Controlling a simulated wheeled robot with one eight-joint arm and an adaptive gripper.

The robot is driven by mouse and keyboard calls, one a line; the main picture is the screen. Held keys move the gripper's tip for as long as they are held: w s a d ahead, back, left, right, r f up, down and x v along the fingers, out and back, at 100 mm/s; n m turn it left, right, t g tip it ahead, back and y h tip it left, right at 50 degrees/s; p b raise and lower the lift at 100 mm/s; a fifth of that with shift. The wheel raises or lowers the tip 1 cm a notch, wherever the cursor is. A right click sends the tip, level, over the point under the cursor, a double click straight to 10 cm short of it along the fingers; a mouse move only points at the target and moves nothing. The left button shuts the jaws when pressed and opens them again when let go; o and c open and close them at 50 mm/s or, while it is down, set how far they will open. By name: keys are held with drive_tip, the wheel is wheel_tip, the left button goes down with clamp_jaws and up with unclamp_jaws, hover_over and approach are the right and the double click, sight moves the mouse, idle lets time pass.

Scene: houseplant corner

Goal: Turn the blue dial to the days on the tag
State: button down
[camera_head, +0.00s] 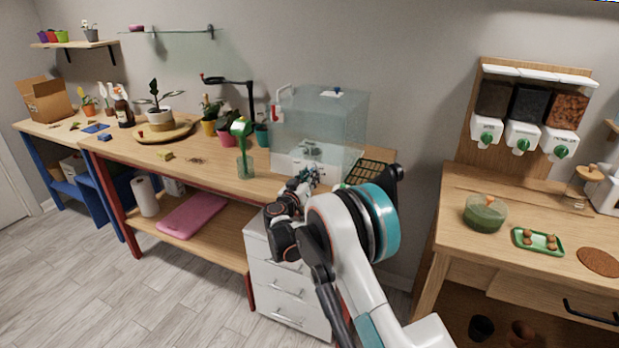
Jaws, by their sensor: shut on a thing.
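The clear glass box (322,118) stands at the right end of the long wooden bench, on a white base (286,163). A small blue knob (337,91) shows on its lid. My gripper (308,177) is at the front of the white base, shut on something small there. That thing is mostly hidden by the fingers; it appears to be the blue dial, but its face and marks cannot be made out. A small red and white piece (275,112) is at the box's upper left edge. I cannot make out a readable tag.
White drawers (287,285) stand below.

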drive_tip(key=m, duration=0.6)
drive_tip(key=shift+m, duration=0.3)
idle(0.5)
drive_tip(key=c, duration=1.3)
unclamp_jaws()
drive_tip(key=shift+c, duration=0.2)
drive_tip(key=v, duration=1.2)
drive_tip(key=shift+f, duration=0.15)
drive_tip(key=shift+a, duration=0.1)
